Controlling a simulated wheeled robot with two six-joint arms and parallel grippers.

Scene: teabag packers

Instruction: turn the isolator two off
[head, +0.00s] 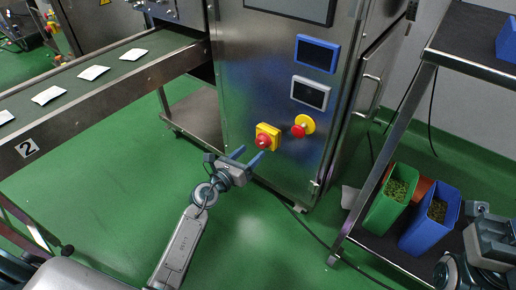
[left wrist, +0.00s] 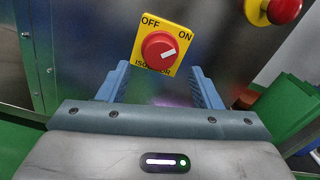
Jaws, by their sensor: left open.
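The isolator (head: 267,137) is a yellow square plate with a red rotary knob, low on the steel cabinet front. In the left wrist view the isolator knob (left wrist: 157,47) has a white mark pointing right and slightly up, towards ON; OFF is at upper left. My left gripper (head: 248,157) is open just in front of and below the knob. In the left wrist view its blue fingers stand to either side below the plate, with nothing between them. My right gripper (head: 492,243) is partly in view at the lower right; its fingertips are not clear.
A red emergency button on a yellow disc (head: 303,126) sits right of the isolator. The steel cabinet (head: 240,85) adjoins a conveyor (head: 110,75) with white packets and a "2" label (head: 27,148). A rack (head: 468,64) with green and blue bins stands right. Cables cross the green floor.

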